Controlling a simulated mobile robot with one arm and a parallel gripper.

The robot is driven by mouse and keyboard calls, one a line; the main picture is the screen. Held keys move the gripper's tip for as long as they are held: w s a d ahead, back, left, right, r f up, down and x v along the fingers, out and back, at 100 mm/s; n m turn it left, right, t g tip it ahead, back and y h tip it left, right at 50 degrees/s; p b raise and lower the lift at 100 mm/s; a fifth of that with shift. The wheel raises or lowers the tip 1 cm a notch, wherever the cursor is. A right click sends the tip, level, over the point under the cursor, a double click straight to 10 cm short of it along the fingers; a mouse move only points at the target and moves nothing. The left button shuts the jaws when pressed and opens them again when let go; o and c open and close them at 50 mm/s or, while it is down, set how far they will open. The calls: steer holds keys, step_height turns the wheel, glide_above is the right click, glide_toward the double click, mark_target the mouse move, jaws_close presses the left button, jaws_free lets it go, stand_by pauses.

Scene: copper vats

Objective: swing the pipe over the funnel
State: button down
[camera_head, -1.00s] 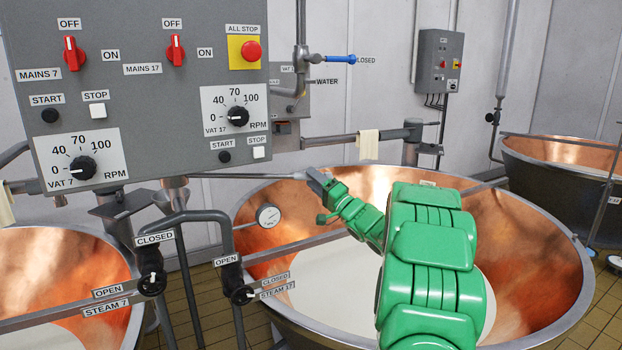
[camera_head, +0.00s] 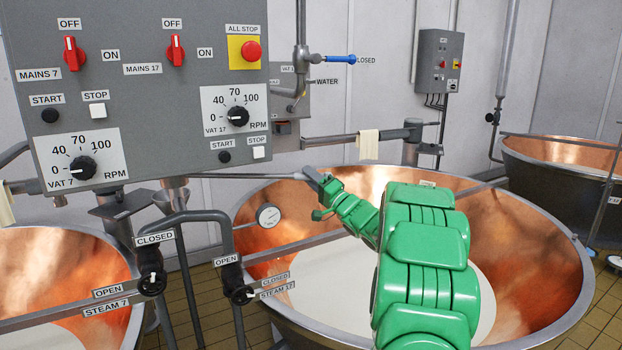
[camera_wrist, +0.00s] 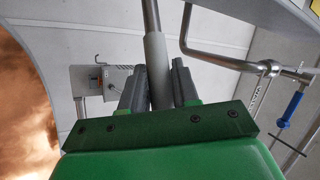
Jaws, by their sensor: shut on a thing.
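My gripper (camera_head: 315,178) is at the end of my green arm, over the back left part of the copper vat. Its dark jaws show in the wrist view (camera_wrist: 160,85), shut around a grey pipe (camera_wrist: 152,45) with a thicker lower part. In the head view, the thin grey pipe (camera_head: 250,176) runs nearly level from my gripper leftward, behind the control panel's lower edge. A small grey metal funnel shape (camera_head: 166,200) stands left of the vat, below the panel. I cannot tell exactly how the pipe's far end lies relative to it.
A large copper vat (camera_head: 535,240) with white liquid lies beneath my arm. The control panel (camera_head: 150,140) fills the upper left. A thermometer dial (camera_head: 268,215), steam pipes and valves stand near the vat's left rim. A cloth (camera_head: 368,144) hangs on a rear pipe.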

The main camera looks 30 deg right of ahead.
steer(key=shift+s+a, duration=0.1)
steer(key=shift+s, duration=0.05)
steer(key=s+a+m+t+h, duration=0.1)
steer(key=s+a+m+h, duration=0.3)
steer(key=s+a+h, duration=0.4)
steer(key=shift+s+a+h, duration=0.3)
steer(key=shift+s+a, duration=1.1)
steer(key=shift+s, duration=0.55)
steer(key=c, duration=0.9)
jaws_free()
steer(key=shift+c, duration=0.2)
